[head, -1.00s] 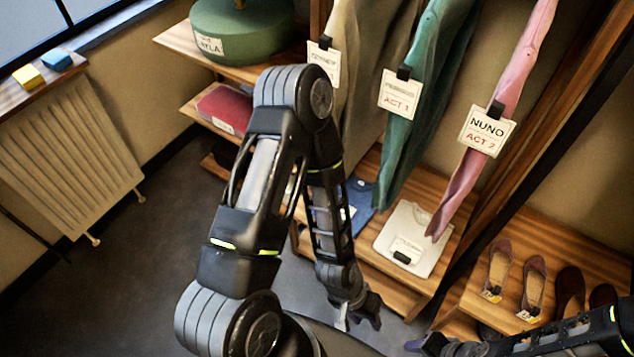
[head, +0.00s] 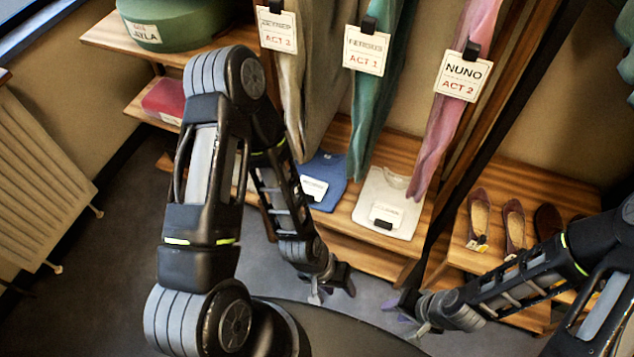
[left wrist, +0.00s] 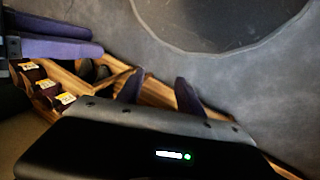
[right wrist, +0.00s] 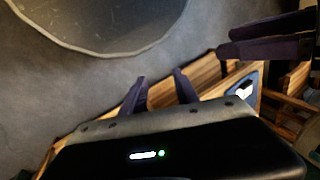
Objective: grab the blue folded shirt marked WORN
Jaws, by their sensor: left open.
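The blue folded shirt (head: 333,172) lies on the low wooden shelf under the hanging clothes, with a white tag on it too small to read. My left arm partly covers its left side. Part of the blue shirt also shows in the right wrist view (right wrist: 237,97). My left gripper (head: 332,289) is open and empty, in front of the shelf and apart from the shirt. My right gripper (head: 400,312) is open and empty, to the right of the left one and farther from the shirt.
A white folded shirt (head: 376,212) with a tag lies right of the blue one. Tagged garments, including a pink one (head: 455,120), hang above. Shoes (head: 479,215) stand on the shelf at right. A green round box (head: 180,20) and a red item (head: 163,100) sit at left.

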